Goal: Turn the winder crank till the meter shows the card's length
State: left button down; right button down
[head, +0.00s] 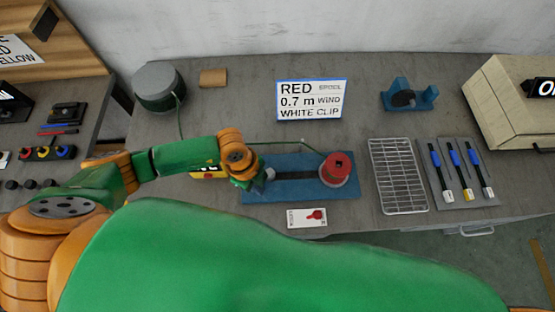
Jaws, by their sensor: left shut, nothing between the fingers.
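The card (311,100) stands at the back of the bench and reads RED spool, 0.7 m wind, WHITE CLIP. The winder has a blue base (347,191) with a dark slot and a red spool (336,168) at its right end. A crank handle cannot be made out clearly. A small yellow box with a dark face (207,172), perhaps the meter, is partly covered by my left arm; no reading is legible. My left gripper (266,178) is shut and empty at the left end of the blue base; whether it touches anything is unclear. My right gripper is out of view.
A grey drum (158,87) with a green cord stands back left. A blue fixture (408,96), a wire rack (398,176) and a tray of blue-handled tools (459,172) are to the right. A white label with a red mark (307,217) lies in front of the winder.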

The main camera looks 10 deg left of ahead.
pick_arm(q)
jog(key=shift+w+a, duration=0.1)
jog(key=shift+a, duration=0.55)
jog(key=shift+w+a, duration=0.4)
jog(key=shift+a, duration=0.45)
jog(key=shift+w, duration=0.1)
jog(key=shift+w+a+b, duration=0.35)
jog(key=shift+w+a, duration=0.1)
jog(key=shift+w, duration=0.05)
jog(key=shift+w+a, duration=0.15)
